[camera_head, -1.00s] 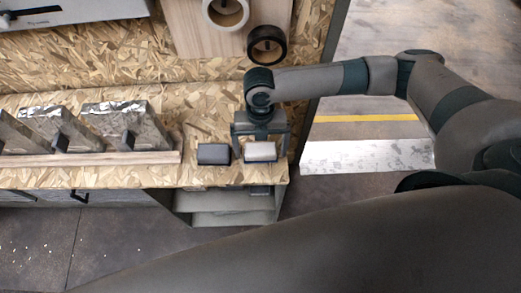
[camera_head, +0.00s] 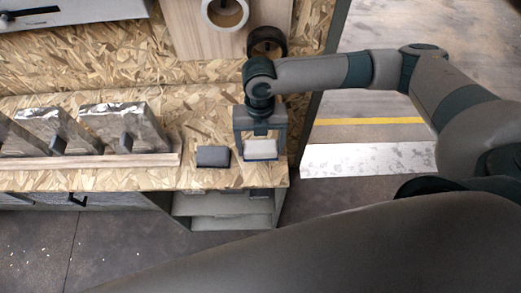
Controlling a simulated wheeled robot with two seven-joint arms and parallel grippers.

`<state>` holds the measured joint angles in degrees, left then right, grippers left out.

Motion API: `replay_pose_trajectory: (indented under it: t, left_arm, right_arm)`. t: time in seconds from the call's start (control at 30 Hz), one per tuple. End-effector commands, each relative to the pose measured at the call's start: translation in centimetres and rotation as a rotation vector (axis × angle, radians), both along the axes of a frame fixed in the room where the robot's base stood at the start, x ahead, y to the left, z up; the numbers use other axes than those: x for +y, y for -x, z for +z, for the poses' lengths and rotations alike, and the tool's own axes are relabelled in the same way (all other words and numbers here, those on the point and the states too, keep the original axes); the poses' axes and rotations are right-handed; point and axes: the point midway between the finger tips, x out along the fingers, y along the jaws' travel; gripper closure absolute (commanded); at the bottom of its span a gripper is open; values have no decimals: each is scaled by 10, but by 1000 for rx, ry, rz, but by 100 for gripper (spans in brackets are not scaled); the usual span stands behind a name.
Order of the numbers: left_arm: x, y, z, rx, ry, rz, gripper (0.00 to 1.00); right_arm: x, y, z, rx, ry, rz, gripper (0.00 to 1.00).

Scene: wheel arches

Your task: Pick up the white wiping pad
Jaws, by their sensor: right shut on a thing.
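The white wiping pad (camera_head: 260,149) is near the right front corner of the chipboard bench. My right gripper (camera_head: 260,155) comes down over it from above, with one finger on each side, and is shut on it. I cannot tell clearly whether the pad is clear of the bench top. A dark grey pad (camera_head: 213,156) lies on the bench just left of the gripper. My left gripper is not in view.
A wooden rack (camera_head: 95,159) with several metal plates (camera_head: 125,124) stands on the bench at left. Behind the gripper, a white ring (camera_head: 224,10) and a black ring (camera_head: 267,41) are on a wooden board. Floor lies right of the bench.

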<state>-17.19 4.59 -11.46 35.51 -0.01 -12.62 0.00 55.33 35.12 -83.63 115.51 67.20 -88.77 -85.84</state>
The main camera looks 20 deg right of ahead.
Motion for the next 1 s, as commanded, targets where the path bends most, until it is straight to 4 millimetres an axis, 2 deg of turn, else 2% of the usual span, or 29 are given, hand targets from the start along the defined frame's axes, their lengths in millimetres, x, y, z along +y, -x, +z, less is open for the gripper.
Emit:
replay_pose_trajectory:
  t: [0.07,0.4,0.6,0.8,1.0]
  left_arm:
    - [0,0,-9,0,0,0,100]
    - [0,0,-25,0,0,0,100]
    - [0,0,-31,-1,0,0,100]
    - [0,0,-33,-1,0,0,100]
    - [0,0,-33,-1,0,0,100]
  right_arm:
    - [3,2,10,-3,-3,5,45]
    - [38,59,49,-2,-4,8,45]
    - [53,84,68,-3,-3,5,45]
    - [60,97,77,-1,-2,1,45]
    - [61,99,79,-1,-1,0,45]
